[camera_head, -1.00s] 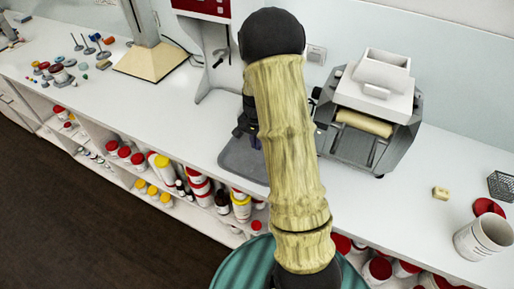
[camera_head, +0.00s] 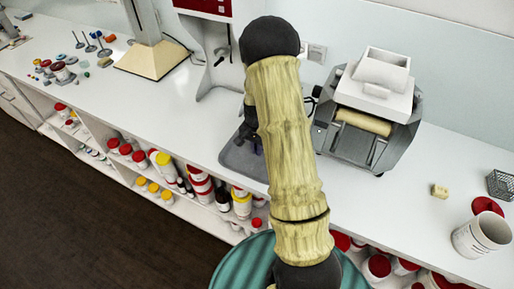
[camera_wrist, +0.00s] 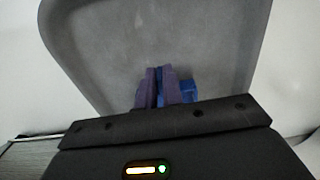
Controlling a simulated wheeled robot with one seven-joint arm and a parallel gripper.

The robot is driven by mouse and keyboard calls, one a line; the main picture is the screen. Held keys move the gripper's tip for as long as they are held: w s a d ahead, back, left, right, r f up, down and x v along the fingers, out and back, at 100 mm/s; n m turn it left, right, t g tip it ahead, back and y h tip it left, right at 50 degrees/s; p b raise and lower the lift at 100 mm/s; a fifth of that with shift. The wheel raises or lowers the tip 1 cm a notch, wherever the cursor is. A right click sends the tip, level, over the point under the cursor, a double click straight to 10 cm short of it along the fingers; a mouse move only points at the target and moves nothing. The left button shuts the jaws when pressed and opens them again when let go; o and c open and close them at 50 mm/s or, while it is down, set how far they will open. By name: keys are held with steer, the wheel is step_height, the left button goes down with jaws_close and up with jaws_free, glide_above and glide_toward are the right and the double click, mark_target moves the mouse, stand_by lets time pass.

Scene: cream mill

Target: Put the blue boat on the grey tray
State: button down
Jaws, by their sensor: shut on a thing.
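The grey tray (camera_head: 238,162) lies on the white counter, partly hidden behind my arm in the head view. It also fills much of the wrist view (camera_wrist: 105,40). My gripper (camera_wrist: 158,72) has purple fingers and is shut on the blue boat (camera_wrist: 189,90), which shows beside and between them. The boat is mostly hidden by the fingers and the gripper body. In the wrist view the boat appears over the tray's surface; I cannot tell whether it touches it. In the head view my gripper (camera_head: 257,146) is at the tray, largely behind my arm.
A grey-and-white machine (camera_head: 370,115) stands right of the tray. A white stand (camera_head: 208,75) is behind it at left. Small coloured items (camera_head: 62,70) lie at the far left. A white pot (camera_head: 481,234) and a cream block (camera_head: 440,191) sit at right. Jars fill the shelves below.

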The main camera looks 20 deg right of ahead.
steer(key=c, duration=1.5)
jaws_free()
steer(key=shift+f, duration=0.1)
steer(key=shift+c, duration=0.2)
step_height(320, 180, up, 12)
steer(key=b, duration=0.1)
steer(key=s+a+r+n+t, duration=0.2)
steer(key=s+a+r+n, duration=0.2)
steer(key=s+a+n, duration=0.6)
steer(key=s+a, duration=0.1)
steer(key=s, duration=0.5)
steer(key=shift+a+t, duration=0.3)
